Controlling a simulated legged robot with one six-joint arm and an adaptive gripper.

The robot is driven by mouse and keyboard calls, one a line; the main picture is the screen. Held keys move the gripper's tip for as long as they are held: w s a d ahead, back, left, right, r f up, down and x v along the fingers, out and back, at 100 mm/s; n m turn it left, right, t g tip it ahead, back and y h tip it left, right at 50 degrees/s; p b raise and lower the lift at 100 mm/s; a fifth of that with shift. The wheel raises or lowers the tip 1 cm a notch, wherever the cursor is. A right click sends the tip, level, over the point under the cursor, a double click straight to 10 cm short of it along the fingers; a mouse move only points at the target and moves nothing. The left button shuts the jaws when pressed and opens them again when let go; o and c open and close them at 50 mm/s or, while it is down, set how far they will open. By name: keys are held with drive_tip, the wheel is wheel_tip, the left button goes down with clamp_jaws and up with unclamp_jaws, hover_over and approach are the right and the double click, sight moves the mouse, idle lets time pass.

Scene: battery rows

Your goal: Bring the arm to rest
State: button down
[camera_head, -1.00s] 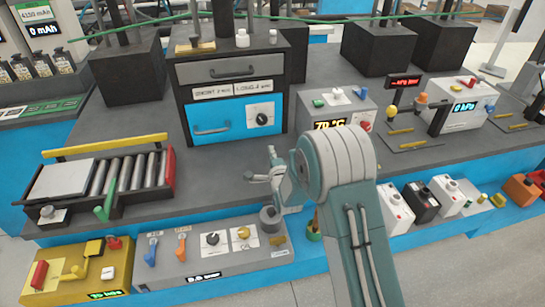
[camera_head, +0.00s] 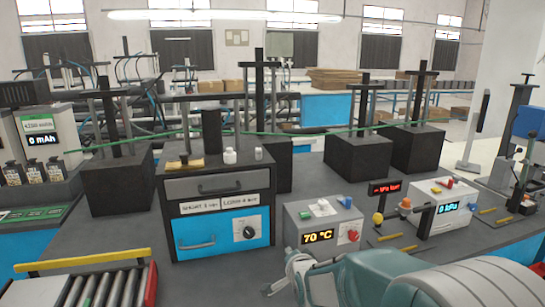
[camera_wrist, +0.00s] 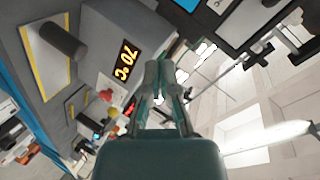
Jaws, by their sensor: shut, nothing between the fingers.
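My arm (camera_head: 395,278) is a thick teal and grey limb across the bottom right of the head view, in front of the bench. The temperature box (camera_head: 322,225), with a lit 70 °C display, stands beyond the arm. It also shows, turned on its side, in the wrist view (camera_wrist: 130,35).
A drawer cabinet (camera_head: 220,187) with a blue lower door stands left of the temperature box. A roller tray (camera_head: 84,262) with a yellow bar is at bottom left. A pressure box (camera_head: 443,203) stands at right. Tall black presses (camera_head: 122,185) line the back.

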drive_tip(key=s+d+r+n+g+h, duration=0.1)
drive_tip(key=s+d+r+n+g, duration=0.1)
drive_tip(key=s, duration=0.9)
drive_tip(key=s+d+r+n+g, duration=0.1)
drive_tip(key=s+d+n+g, duration=0.2)
drive_tip(key=s, duration=0.8)
drive_tip(key=s+d+r+n+g+h, duration=0.1)
drive_tip(key=s+d+r+n+g, duration=0.1)
drive_tip(key=s, duration=0.9)
drive_tip(key=d+n+g, duration=0.1)
drive_tip(key=d+n, duration=0.1)
drive_tip(key=d, duration=0.1)
drive_tip(key=shift+d+r+h, duration=0.25)
drive_tip(key=shift+r+h, duration=0.05)
drive_tip(key=shift+r, duration=0.05)
